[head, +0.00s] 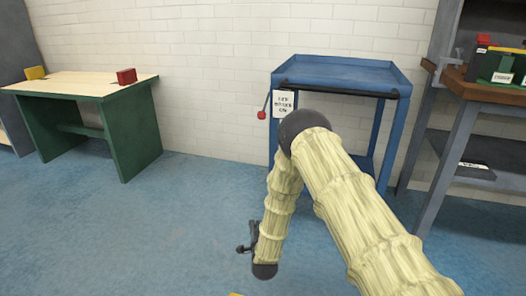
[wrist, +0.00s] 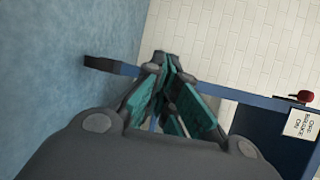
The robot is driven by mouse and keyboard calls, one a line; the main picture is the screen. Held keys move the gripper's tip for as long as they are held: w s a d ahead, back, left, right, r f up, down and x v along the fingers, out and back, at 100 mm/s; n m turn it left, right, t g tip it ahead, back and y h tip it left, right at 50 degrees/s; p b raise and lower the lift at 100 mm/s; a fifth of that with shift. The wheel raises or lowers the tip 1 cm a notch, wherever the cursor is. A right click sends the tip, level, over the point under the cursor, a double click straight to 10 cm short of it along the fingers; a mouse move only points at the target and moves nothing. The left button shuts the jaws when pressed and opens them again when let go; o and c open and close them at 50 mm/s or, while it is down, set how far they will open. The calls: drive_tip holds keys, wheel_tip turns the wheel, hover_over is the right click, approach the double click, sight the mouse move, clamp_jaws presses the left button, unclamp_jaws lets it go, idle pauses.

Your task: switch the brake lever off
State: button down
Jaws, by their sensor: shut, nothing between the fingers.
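The brake lever (head: 262,115) is a thin dark rod with a red knob at the left front of the blue cart (head: 340,75). It hangs down and slightly left, with its knob beside the lower part of a white label (head: 284,104) reading OFF, BRAKE, ON. In the wrist view the red knob (wrist: 306,96) is at the right edge beside the label (wrist: 299,123). My gripper (wrist: 166,62) is shut and empty, in front of a blue cart leg. In the head view my gripper (head: 243,249) is low near the floor, below and apart from the lever.
A green-legged workbench (head: 125,130) with a red block (head: 126,76) and a yellow block (head: 35,73) stands at left. A wooden-topped bench (head: 465,88) with a green case (head: 497,68) is at right. The blue floor between workbench and cart is clear.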

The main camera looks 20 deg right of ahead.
drive_tip(key=w+d+r+m+t+h+b, duration=0.1)
drive_tip(key=w+r+m+t+h, duration=0.1)
drive_tip(key=w+r+m+h, duration=0.2)
drive_tip(key=w+d+r+m+t+h+b, duration=0.1)
drive_tip(key=w+r+m+h, duration=0.3)
drive_tip(key=r+m, duration=0.6)
drive_tip(key=w+d+r+m+t+h+b, duration=0.1)
drive_tip(key=w+d+r+m+t+h, duration=0.2)
drive_tip(key=w+r+m, duration=0.4)
wheel_tip(320, 180, up, 5)
drive_tip(key=shift+d+r+m+h, duration=0.1)
drive_tip(key=shift+d+m+h, duration=0.1)
drive_tip(key=shift+m+h, duration=0.25)
drive_tip(key=b+x, duration=0.5)
drive_tip(key=x, duration=0.5)
drive_tip(key=shift+s, duration=0.1)
